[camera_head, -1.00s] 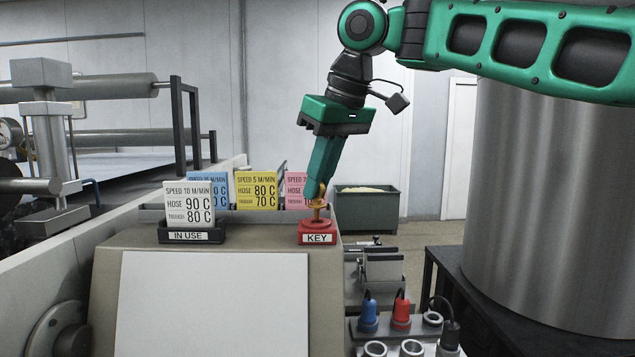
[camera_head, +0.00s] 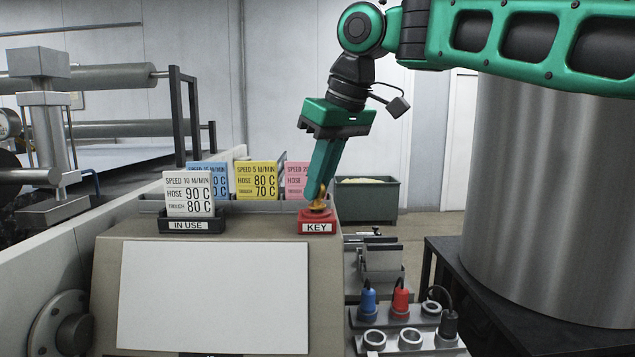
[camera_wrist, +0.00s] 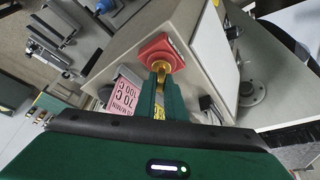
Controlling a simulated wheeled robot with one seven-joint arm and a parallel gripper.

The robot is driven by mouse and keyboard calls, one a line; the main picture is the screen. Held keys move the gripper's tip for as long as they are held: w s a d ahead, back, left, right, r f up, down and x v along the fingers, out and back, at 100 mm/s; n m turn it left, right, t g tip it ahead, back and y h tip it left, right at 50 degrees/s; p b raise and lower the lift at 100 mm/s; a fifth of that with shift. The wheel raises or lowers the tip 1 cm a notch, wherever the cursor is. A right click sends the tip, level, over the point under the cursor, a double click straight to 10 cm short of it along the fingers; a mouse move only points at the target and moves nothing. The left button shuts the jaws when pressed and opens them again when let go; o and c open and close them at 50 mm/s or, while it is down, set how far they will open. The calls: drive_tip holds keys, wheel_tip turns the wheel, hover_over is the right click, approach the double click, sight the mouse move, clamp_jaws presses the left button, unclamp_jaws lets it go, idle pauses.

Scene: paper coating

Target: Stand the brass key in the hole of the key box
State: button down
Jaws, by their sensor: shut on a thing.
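The brass key (camera_head: 319,202) is upright in my gripper's fingers, directly over the red key box (camera_head: 318,226) labelled KEY. My gripper (camera_head: 317,196) is shut on the key and points down at the box. In the wrist view the key (camera_wrist: 160,68) shows between the green fingertips (camera_wrist: 160,80), with its lower end meeting the top of the red box (camera_wrist: 161,52). The hole itself is hidden by the key and fingers, so how deep the key sits in it cannot be told.
A black IN USE holder (camera_head: 192,224) with a white card (camera_head: 189,194) stands left of the box. Blue, yellow (camera_head: 259,179) and pink cards stand in a rack behind. A white sheet (camera_head: 214,296) lies in front. Blue and red plugs (camera_head: 400,299) stand at lower right.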

drive_tip(key=shift+f, duration=0.15)
drive_tip(key=c, duration=1.7)
unclamp_jaws()
drive_tip(key=shift+c, duration=0.2)
